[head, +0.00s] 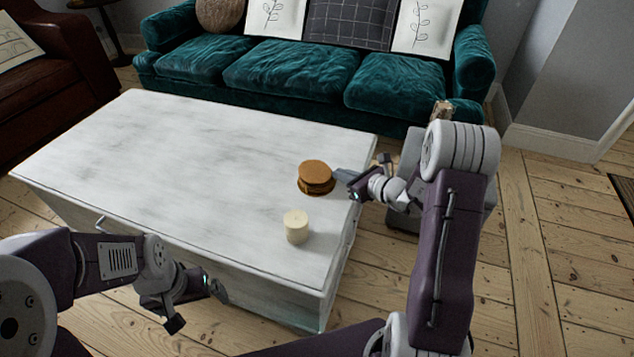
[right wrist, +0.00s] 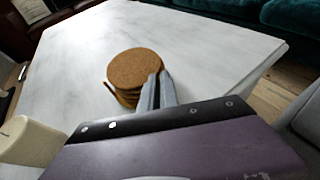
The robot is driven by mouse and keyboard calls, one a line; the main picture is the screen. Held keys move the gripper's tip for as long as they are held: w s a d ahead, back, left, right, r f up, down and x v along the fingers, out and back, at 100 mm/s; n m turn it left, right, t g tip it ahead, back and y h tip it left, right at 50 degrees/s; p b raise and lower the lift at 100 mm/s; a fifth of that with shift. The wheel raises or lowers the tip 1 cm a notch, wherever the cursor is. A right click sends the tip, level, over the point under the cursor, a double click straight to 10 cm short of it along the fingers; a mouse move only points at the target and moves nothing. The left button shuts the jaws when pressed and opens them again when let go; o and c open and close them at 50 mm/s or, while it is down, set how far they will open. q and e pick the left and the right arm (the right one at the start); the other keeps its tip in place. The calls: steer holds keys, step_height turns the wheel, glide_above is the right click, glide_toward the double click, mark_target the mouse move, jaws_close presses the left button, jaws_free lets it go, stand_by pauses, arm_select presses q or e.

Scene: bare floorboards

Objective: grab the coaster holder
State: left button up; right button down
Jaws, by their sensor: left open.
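The coaster holder (head: 316,178) with its stack of round brown coasters stands on the white table near its right edge. It also shows in the right wrist view (right wrist: 130,72), with cork on top. My right gripper (head: 341,175) is level with the stack's right side. In the right wrist view its two grey fingers (right wrist: 157,88) are close together and overlap the stack's near right edge. Whether they hold part of the holder I cannot tell. My left gripper (head: 205,303) is open and empty, low at the front of the table, away from the holder.
A cream candle (head: 296,228) stands on the white table (head: 170,140), in front of the holder and near my right arm. The table's left and middle are clear. A teal sofa (head: 290,75) is behind the table, and a brown leather armchair (head: 50,85) is at the left.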

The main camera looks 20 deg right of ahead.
stand_by(0.4)
step_height(320, 180, up, 4)
steer(key=p, duration=0.3)
steer(key=shift+d+r, duration=0.1)
steer(key=shift+r, duration=0.15)
steer(key=w+d+r+p, duration=0.2)
steer(key=d+r+p, duration=0.4)
steer(key=d, duration=0.5)
steer(key=shift+d+r, duration=0.15)
steer(key=shift+r, duration=0.05)
steer(key=shift+f, duration=0.1)
